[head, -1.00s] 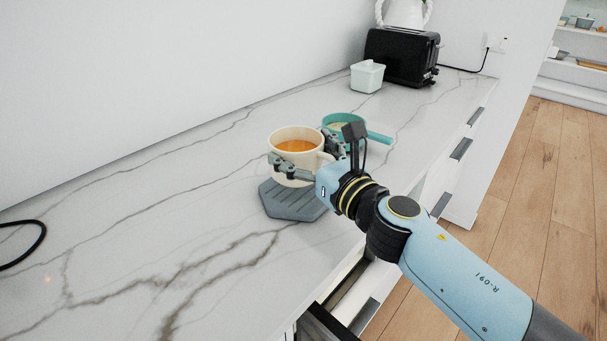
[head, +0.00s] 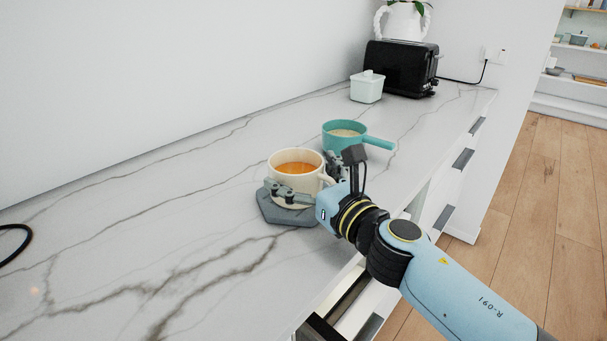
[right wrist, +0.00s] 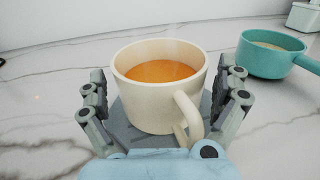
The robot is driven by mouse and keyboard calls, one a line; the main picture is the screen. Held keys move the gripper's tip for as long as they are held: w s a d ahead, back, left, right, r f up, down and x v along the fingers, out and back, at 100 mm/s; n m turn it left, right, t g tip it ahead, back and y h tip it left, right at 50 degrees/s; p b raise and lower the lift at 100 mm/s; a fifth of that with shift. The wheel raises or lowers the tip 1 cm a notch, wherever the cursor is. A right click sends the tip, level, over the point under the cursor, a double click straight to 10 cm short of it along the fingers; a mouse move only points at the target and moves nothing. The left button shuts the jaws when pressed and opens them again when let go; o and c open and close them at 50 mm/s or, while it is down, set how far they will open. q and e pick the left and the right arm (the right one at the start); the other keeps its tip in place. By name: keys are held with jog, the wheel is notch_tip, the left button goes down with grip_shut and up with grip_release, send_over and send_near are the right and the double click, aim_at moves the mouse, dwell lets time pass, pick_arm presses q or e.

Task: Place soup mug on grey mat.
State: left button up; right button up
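The soup mug (head: 296,190) is cream, upright and full of orange soup. It stands on the grey mat (head: 267,210), a dark grey hexagonal slab on the counter. The mug also shows in the right wrist view (right wrist: 158,100), its handle towards my wrist, with the mat (right wrist: 120,128) beneath it. My right gripper (head: 303,178) has a finger on each side of the mug. In the right wrist view the fingers (right wrist: 166,85) look spread, with narrow gaps to the mug's walls. My left gripper is not in view.
A teal pan with a handle (head: 345,143) stands just behind the mug. A white lidded box (head: 367,88) and a black toaster (head: 400,68) are farther back. A black cable (head: 18,245) lies at left. The front left counter is clear.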

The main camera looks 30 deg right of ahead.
jog(key=shift+r, duration=0.1)
jog(key=shift+s, duration=0.2)
jog(key=s+b, duration=0.1)
jog(key=s, duration=0.2)
jog(key=s+b, duration=0.1)
jog(key=s, duration=0.3)
jog(key=s+b, duration=0.2)
jog(key=s, duration=0.2)
jog(key=shift+d, duration=0.3)
jog(key=shift+s, duration=0.3)
